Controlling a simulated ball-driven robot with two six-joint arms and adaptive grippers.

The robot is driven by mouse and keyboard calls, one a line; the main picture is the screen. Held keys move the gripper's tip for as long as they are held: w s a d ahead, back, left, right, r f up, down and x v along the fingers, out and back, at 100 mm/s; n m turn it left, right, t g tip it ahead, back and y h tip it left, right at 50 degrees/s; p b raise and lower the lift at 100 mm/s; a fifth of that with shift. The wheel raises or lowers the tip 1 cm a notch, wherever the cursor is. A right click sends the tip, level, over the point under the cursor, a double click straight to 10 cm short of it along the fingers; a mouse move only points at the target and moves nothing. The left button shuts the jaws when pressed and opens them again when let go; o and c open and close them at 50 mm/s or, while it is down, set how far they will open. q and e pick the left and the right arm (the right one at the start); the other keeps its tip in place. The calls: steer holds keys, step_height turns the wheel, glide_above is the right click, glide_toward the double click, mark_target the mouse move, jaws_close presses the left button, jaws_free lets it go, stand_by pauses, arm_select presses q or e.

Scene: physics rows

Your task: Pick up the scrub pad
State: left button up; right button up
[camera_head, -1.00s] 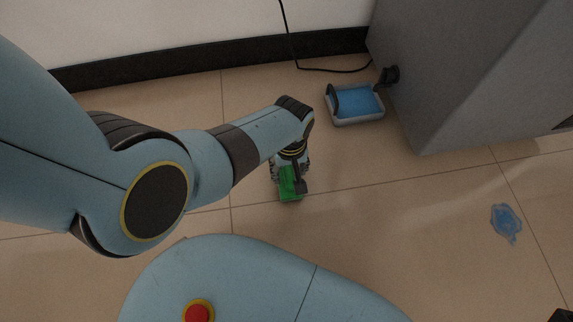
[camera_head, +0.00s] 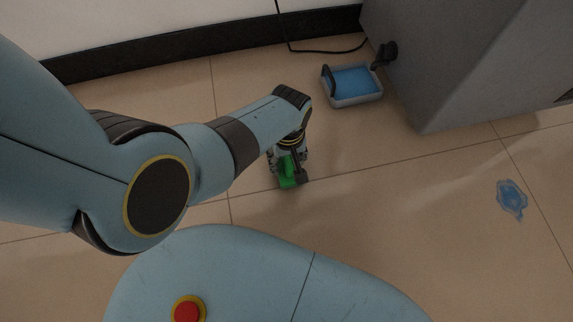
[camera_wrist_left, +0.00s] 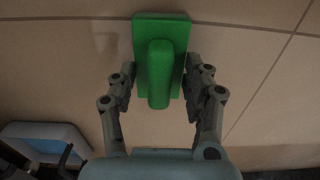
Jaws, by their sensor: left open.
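The scrub pad (camera_wrist_left: 160,35) is a green rectangular block with a raised green grip along its middle. It lies on the tiled floor, and in the head view (camera_head: 286,183) my gripper partly hides it. My left gripper (camera_wrist_left: 160,85) is open, with one finger on each side of the pad's near part. The fingers look close to its sides; I cannot tell whether they touch. In the head view my left gripper (camera_head: 289,167) points down over the pad. My right gripper is not in view.
A tray with blue liquid or lining (camera_head: 353,101) stands beside a grey cabinet (camera_head: 470,60). A black cable (camera_head: 315,51) runs along the wall. A blue puddle (camera_head: 511,198) lies on the floor at the right. The floor between is clear.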

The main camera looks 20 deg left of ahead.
arm_select(q)
jaws_close()
stand_by(0.4)
steer(key=shift+r, duration=0.1)
